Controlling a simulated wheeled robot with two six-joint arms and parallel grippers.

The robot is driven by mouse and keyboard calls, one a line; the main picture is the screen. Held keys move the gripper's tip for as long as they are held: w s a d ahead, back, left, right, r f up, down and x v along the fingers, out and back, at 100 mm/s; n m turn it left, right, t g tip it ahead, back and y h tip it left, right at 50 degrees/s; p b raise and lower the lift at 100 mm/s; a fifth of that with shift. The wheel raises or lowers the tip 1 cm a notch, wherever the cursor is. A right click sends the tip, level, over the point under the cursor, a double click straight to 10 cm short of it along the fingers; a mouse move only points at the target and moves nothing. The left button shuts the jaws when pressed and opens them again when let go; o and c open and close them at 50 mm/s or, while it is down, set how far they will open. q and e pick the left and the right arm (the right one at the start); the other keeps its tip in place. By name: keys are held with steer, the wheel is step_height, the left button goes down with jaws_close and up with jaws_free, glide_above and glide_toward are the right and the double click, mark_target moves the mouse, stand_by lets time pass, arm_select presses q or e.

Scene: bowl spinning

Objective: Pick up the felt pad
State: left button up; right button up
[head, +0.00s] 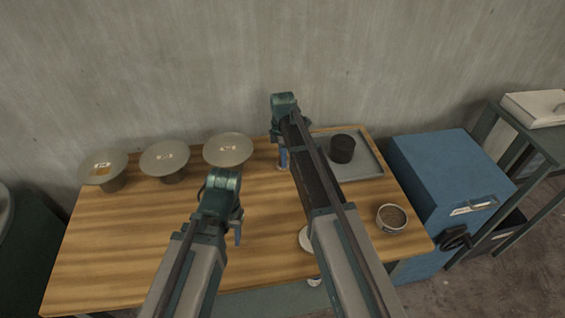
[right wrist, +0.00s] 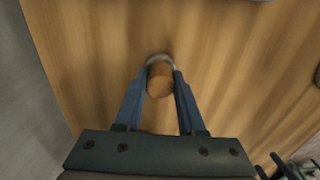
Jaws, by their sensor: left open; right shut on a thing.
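My right gripper (right wrist: 160,72) is shut on a small round brown thing with a grey rim (right wrist: 160,83), seen between its blue fingertips in the right wrist view. I cannot tell whether this thing is the felt pad. In the head view the right gripper (head: 283,158) points down over the back of the wooden table, and what it holds is mostly hidden. My left gripper (head: 237,232) is open, low over the middle of the table, mostly hidden behind its own wrist. No other thing is clearly the felt pad.
Three pale discs on stands (head: 165,157) line the table's (head: 110,250) back left. A grey tray (head: 368,165) bears a dark cylinder (head: 342,148). A round tin (head: 391,218) stands front right. A pale disc (head: 305,238) is partly behind my right arm. A blue cabinet (head: 440,180) stands right.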

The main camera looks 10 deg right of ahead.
jaws_close()
arm_select(q)
steer(key=shift+r, duration=0.2)
arm_select(e)
steer(key=shift+r, duration=0.15)
arm_select(q)
step_height(320, 180, up, 2)
steer(key=shift+p, duration=1.2)
arm_select(e)
step_height(320, 180, up, 2)
arm_select(q)
steer(key=shift+r+p, duration=0.9)
arm_select(e)
steer(key=shift+r, duration=0.9)
steer(key=s, duration=0.5)
steer(key=s+a, duration=0.1)
steer(key=s, duration=0.4)
steer(key=s+a+r, duration=0.1)
steer(key=s, duration=0.5)
steer(key=shift+p, duration=0.4)
arm_select(q)
steer(key=shift+r, duration=0.4)
